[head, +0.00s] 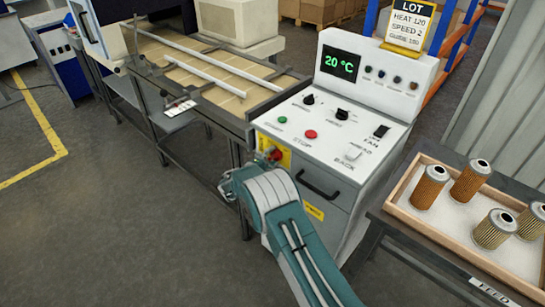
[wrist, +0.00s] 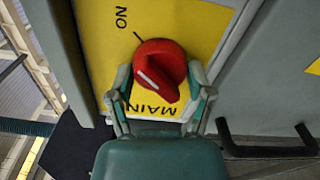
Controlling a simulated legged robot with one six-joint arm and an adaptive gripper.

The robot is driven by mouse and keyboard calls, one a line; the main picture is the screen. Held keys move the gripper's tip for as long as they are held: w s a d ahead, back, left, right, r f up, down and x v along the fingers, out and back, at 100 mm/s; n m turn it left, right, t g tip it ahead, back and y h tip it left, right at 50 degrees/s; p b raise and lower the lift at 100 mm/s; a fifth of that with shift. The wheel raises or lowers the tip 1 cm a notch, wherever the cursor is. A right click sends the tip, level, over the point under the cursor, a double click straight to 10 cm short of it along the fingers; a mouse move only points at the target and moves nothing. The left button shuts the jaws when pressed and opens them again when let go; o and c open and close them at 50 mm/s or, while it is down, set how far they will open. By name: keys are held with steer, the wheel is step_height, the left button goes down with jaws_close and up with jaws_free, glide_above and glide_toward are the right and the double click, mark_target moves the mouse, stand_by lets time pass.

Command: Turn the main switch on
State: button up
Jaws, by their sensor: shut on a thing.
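The main switch is a red rotary knob (wrist: 160,68) with a white line on it, set on a yellow plate (wrist: 100,35) marked ON and MAIN. In the wrist view the line lies aslant and does not point at the ON tick above the knob. In the head view the knob (head: 274,154) is on the front of a grey control cabinet (head: 355,185), partly hidden by my arm. My gripper (wrist: 160,88) has one finger on each side of the knob and is shut on it. The contact in the head view is mostly hidden.
A black handle (head: 318,185) is to the right of the knob. The cabinet top has a display (head: 340,64) reading 20 °C, buttons and dials. A tray (head: 405,204) of filter cartridges stands at right, and a conveyor bench (head: 150,73) at left. The floor at left is clear.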

steer(key=shift+f, duration=0.2)
stand_by(0.4)
steer(key=o, duration=1.1)
steer(key=shift+d, duration=0.1)
steer(key=shift+r, duration=0.1)
steer(key=v, duration=1.2)
